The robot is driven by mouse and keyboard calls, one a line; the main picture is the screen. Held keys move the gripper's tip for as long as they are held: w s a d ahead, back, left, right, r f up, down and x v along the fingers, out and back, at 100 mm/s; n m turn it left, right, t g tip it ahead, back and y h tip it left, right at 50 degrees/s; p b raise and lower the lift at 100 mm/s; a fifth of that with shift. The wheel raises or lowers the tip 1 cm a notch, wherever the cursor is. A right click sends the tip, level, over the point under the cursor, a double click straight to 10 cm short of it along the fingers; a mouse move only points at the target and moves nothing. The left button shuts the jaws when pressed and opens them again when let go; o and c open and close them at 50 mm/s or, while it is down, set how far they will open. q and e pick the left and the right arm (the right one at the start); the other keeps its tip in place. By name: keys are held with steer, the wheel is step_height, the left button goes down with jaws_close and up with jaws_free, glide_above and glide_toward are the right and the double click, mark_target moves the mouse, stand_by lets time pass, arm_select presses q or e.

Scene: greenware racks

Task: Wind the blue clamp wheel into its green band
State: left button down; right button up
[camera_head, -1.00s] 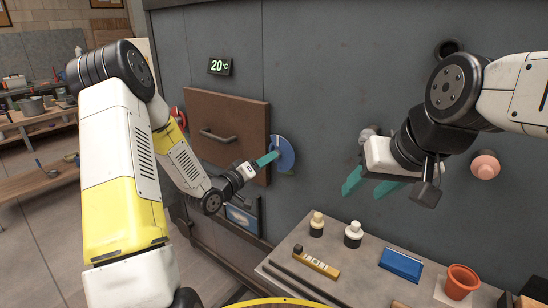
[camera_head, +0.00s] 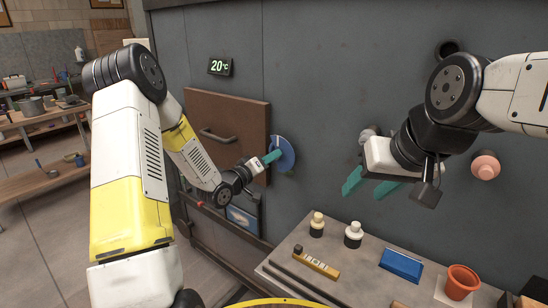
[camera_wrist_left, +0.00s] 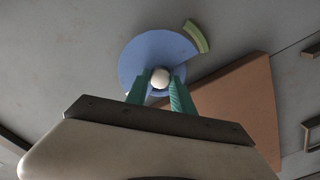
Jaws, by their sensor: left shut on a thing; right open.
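The blue clamp wheel (camera_head: 286,155) is a disc on the grey wall, right of a brown door panel. In the left wrist view the wheel (camera_wrist_left: 150,52) has a pale round knob (camera_wrist_left: 160,78) low on its face. The green band (camera_wrist_left: 197,36) is a short curved strip beside the wheel's upper right edge in that view. My left gripper (camera_head: 272,156) is at the wheel; in the left wrist view its teal fingers (camera_wrist_left: 160,88) are shut on the knob. My right gripper (camera_head: 368,186) is open and empty, in front of the wall to the right.
The brown door panel (camera_head: 232,110) with a handle is beside the wheel. Below, a bench (camera_head: 345,283) holds bottles, a level (camera_head: 316,263), a blue box (camera_head: 401,264) and a terracotta pot (camera_head: 461,281). A pink knob (camera_head: 485,166) is on the right wall.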

arm_select(q)
steer(key=shift+m, duration=0.3)
steer(key=m, duration=1.6)
steer(key=shift+s, duration=0.1)
stand_by(0.3)
steer(key=c, duration=1.1)
jaws_free()
steer(key=shift+v, duration=3.9)
